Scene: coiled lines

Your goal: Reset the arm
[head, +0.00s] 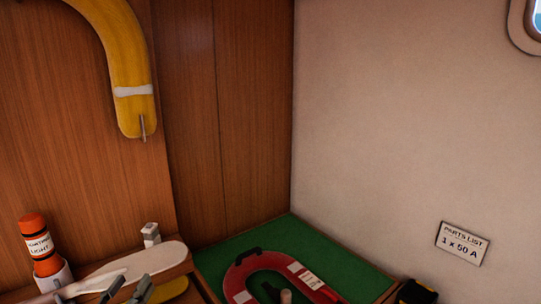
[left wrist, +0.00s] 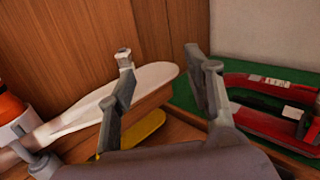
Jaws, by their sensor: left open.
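My left gripper (head: 128,288) is at the bottom left of the head view, partly cut off by the frame edge. In the left wrist view its two grey fingers (left wrist: 160,65) stand wide apart with nothing held between them. They are in front of a white rounded board (left wrist: 150,78) on the left and a green surface (left wrist: 190,92) on the right. I cannot tell how far the fingers are from the board. My right gripper does not show in either view.
An orange canister (head: 36,240) stands in a white holder (head: 54,278). A red U-shaped thing (head: 238,279) lies on the green surface (head: 230,245). A yellow curved piece (head: 128,60) hangs on the wood wall. A black-and-yellow thing (head: 415,292) is lower right.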

